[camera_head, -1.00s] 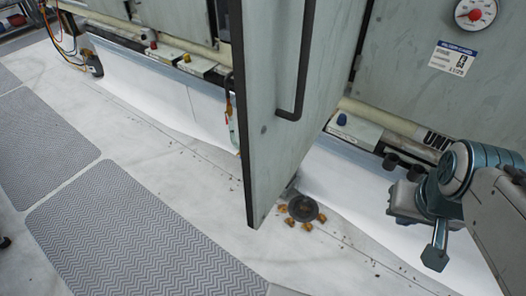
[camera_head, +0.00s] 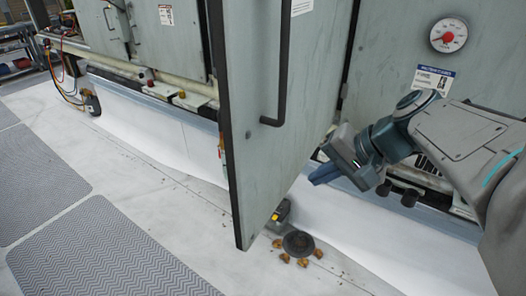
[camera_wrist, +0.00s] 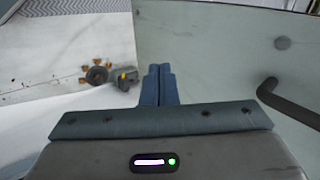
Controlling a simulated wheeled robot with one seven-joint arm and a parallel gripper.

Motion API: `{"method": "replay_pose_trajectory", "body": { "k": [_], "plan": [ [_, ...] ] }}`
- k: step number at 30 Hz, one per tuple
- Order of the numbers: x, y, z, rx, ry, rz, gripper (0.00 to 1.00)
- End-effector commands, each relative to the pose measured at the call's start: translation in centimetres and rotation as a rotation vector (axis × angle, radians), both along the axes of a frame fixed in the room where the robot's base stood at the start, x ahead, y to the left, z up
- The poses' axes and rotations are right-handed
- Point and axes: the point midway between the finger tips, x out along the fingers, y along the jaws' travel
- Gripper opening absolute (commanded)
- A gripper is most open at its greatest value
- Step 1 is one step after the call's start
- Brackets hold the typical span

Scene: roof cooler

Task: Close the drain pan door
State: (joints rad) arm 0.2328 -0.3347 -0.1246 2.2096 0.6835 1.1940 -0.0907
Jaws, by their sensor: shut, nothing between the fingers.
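The drain pan door (camera_head: 268,110) is a tall grey-green panel with a dark edge. It stands swung open, out from the cooler's wall, in the middle of the head view. In the wrist view the shut fingers (camera_wrist: 158,84) point toward the door panel (camera_wrist: 215,50), and the handle (camera_wrist: 290,105) is at the right. I cannot tell whether the fingertips touch the panel.
A dark round drain (camera_head: 298,243) with several brown clumps around it lies on the white roof below the door. A small device with a yellow part (camera_head: 279,214) stands beside it. Grey patterned mats (camera_head: 110,250) cover the left floor. A gauge (camera_head: 448,35) is on the right panel.

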Motion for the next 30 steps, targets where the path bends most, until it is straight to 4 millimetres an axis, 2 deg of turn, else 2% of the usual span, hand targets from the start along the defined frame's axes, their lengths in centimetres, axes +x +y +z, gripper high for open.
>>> {"method": "replay_pose_trajectory", "body": {
  "k": [3, 8, 11, 23, 30],
  "plan": [
    [1.5, -0.6, 0.6, 0.098, -0.026, -0.044, 0.00],
    [2.4, -0.3, 0.9, 0.143, -0.037, -0.059, 0.00],
    [2.9, 0.5, 0.1, 0.142, -0.035, -0.057, 0.00],
    [6.1, 5.6, -5.6, 0.139, -0.033, -0.056, 0.00],
    [7.9, 8.2, -5.3, 0.139, -0.037, -0.057, 0.00]
  ]
}}
